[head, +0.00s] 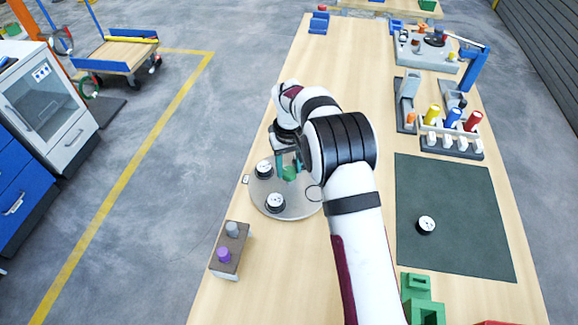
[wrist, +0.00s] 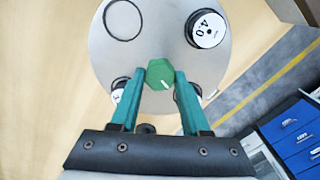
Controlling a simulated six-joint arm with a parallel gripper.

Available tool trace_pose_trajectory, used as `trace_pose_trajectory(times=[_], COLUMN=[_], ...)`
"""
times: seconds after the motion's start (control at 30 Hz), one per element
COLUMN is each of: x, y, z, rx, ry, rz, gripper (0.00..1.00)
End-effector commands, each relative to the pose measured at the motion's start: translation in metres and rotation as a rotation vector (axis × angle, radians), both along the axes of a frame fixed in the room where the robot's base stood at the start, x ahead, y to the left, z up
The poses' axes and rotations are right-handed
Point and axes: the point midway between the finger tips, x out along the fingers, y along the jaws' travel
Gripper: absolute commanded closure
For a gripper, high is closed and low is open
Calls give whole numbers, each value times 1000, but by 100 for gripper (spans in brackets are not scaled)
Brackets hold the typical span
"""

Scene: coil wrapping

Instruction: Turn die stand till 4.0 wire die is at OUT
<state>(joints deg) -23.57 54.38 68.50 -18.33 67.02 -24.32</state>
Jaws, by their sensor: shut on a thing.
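The die stand is a round grey turntable (head: 297,208) on the table, with a green knob (wrist: 160,74) at its centre. My gripper (wrist: 155,80) is shut on the knob, one teal finger on each side. The 4.0 wire die (wrist: 207,29) is black with a white top, at the upper right of the disc in the wrist view; it appears to be the near die (head: 275,202) in the head view. Another die (head: 264,169) sits farther back. A third (wrist: 117,93) is partly behind the left finger. An empty ring (wrist: 122,19) marks another place. No OUT mark is readable.
A small white label (head: 246,179) lies left of the stand, its text too small. A block with grey and purple pegs (head: 229,250) stands nearer. A loose die (head: 426,224) lies on the dark mat (head: 460,205). Coloured spools (head: 453,118) stand behind.

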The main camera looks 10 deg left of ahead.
Motion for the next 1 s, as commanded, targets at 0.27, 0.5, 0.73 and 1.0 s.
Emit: trace_pose_trajectory(times=[0.27,0.5,0.73,1.0], x=[0,-1,-1,-1], y=[0,0,0,0], z=[1,0,0,0], rx=[0,0,0,0], ry=[1,1,1,1], rz=[-137,-257,-372,-507], gripper=[100,100,100,100])
